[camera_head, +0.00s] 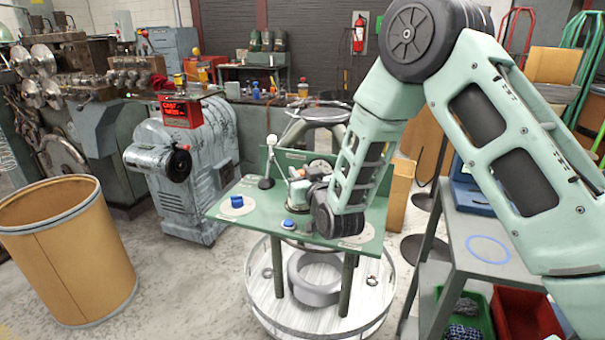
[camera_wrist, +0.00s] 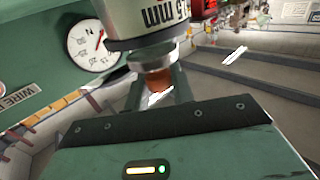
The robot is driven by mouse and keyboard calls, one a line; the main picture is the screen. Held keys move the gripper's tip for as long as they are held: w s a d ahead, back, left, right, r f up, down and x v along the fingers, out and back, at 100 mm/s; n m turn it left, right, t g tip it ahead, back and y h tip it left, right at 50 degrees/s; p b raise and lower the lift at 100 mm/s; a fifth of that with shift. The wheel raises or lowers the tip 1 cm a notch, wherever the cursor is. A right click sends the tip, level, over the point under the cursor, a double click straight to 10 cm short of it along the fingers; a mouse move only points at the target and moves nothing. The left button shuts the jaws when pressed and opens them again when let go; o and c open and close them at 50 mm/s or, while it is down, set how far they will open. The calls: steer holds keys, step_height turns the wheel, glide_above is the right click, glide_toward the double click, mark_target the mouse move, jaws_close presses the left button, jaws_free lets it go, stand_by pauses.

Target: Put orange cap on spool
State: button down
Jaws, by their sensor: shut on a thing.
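The orange cap (camera_wrist: 158,80) is between the fingers of my gripper (camera_wrist: 157,88) in the wrist view. My gripper is shut on it. A pale cylinder with dark "5 mm" lettering, likely the spool (camera_wrist: 140,22), is right beside the cap at the top of the wrist view. I cannot tell whether the cap touches it. In the head view, my wrist is low over the green table (camera_head: 255,218), and my own arm hides the cap and most of the work spot.
A blue cap-like piece (camera_head: 237,201) sits on a pale disc at the table's left, and another blue piece (camera_head: 288,223) near the front. A round dial (camera_wrist: 92,45) is on the green panel. A fiber drum (camera_head: 65,250) and a grey side table (camera_head: 460,225) stand nearby.

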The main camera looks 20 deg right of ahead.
steer(key=f, duration=0.2)
steer(key=shift+s+f, duration=0.25)
steer(key=shift+f, duration=0.1)
steer(key=c, duration=1.1)
jaws_free()
steer(key=shift+s, duration=0.1)
steer(key=shift+s+f+g, duration=0.2)
steer(key=shift+s+g, duration=0.1)
steer(key=shift+s, duration=0.25)
steer(key=s, duration=0.3)
steer(key=s+r+b, duration=0.1)
steer(key=s, duration=0.2)
steer(key=s+r, duration=0.1)
steer(key=s, duration=0.3)
steer(key=shift+d+r, duration=0.15)
steer(key=shift+d, duration=0.25)
steer(key=shift+s+r+p, duration=0.15)
steer(key=shift+r+p, duration=0.1)
steer(key=shift+p, duration=0.5)
steer(key=s+p, duration=0.1)
steer(key=p, duration=0.2)
steer(key=s+p, duration=0.4)
steer(key=p, duration=0.1)
steer(key=shift+s+d+r+p, duration=0.15)
steer(key=shift+d+r+p, duration=0.1)
steer(key=shift+p, duration=0.05)
